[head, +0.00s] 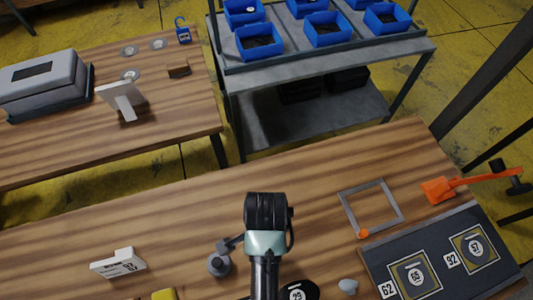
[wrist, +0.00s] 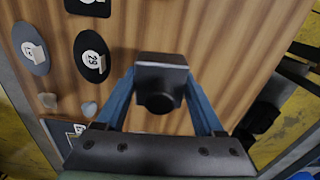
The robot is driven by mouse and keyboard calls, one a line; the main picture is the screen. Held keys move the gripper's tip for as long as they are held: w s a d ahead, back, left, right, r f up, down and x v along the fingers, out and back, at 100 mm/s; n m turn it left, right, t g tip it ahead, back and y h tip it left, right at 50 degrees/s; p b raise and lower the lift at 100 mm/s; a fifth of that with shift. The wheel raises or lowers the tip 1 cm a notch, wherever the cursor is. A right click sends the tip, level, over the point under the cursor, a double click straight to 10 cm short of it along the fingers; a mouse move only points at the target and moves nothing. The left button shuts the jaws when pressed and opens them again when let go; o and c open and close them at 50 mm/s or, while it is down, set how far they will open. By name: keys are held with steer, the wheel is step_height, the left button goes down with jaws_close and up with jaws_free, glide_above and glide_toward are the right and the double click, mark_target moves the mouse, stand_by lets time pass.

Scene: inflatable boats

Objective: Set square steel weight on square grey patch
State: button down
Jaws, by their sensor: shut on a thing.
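In the wrist view my gripper (wrist: 160,92) is shut, its two blue fingers on either side of a dark grey square block, which looks like the square steel weight (wrist: 162,72). A round dark knob or hole shows on its near face. The block is over the wooden table; I cannot tell its height. In the head view my arm's dark end (head: 267,210) is over the front table and the block is hidden. I cannot pick out the square grey patch for certain; a grey square outline (head: 348,213) lies on the table to the right.
A dark board (head: 440,243) with square labelled plates lies at the right, below an orange tool (head: 440,190). Oval black patches (wrist: 91,57) and small pale stones (wrist: 89,109) are on the table. A grey fitting (head: 220,264) and a white sign (head: 118,264) stand left.

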steer(key=w+r+n, duration=0.4)
steer(key=w+n, duration=0.3)
steer(key=n, duration=0.6)
steer(key=shift+r+n, duration=0.15)
steer(key=shift+n, duration=0.15)
steer(key=shift+d, duration=0.25)
